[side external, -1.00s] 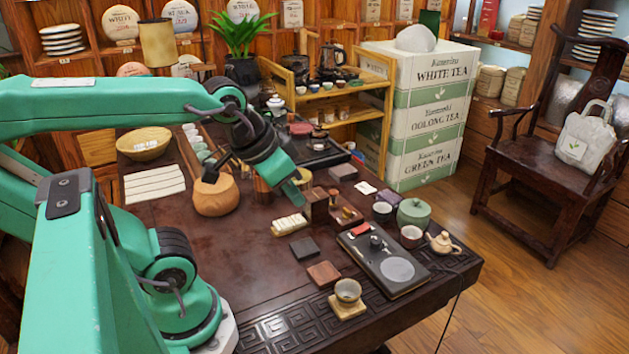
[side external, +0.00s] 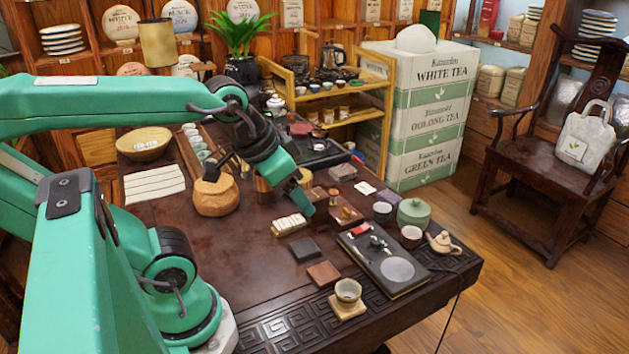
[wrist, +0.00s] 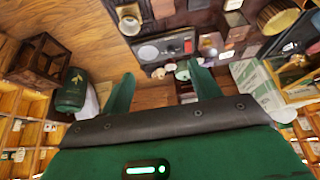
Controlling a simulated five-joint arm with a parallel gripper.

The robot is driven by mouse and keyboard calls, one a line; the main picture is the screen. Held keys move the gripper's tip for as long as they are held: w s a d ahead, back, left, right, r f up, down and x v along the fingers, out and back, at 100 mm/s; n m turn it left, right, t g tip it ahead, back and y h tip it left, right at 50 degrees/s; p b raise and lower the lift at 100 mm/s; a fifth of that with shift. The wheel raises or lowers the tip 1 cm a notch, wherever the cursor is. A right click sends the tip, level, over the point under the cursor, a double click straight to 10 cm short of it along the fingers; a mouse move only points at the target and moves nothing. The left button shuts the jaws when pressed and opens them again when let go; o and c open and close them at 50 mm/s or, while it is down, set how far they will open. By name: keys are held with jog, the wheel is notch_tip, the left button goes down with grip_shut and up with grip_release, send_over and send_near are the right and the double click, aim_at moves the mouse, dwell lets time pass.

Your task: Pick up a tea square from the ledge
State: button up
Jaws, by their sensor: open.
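My gripper (side external: 306,208) is open and points down and right over the dark table, beside small wooden blocks. It hides part of them in the side view. A dark square (side external: 305,249) and a reddish-brown square (side external: 323,273) lie flat on the table in front of it. Another dark square (side external: 342,172) lies behind it. I cannot tell which surface is the ledge. In the wrist view my gripper (wrist: 162,84) has its two green fingers apart with nothing held between them. Small brown and dark blocks (wrist: 234,23) show beyond the right finger.
A black tray (side external: 362,243) lies right of the squares, with a cup on a coaster (side external: 347,308) nearer. A green jar (side external: 414,213) and small teapot (side external: 443,243) stand right.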

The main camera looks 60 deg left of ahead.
jog(key=g, duration=0.6)
send_near(281, 224)
jog(key=shift+s+a, duration=0.1)
jog(key=shift+a, duration=0.05)
jog(key=shift+a+f, duration=0.15)
jog(key=shift+f, duration=0.1)
jog(key=shift+s+d+f, duration=0.1)
jog(key=shift+d+f, duration=0.05)
jog(key=shift+f, duration=1.75)
jog(key=shift+d+f, duration=0.1)
jog(key=shift+f, duration=1.85)
jog(key=c, duration=1.1)
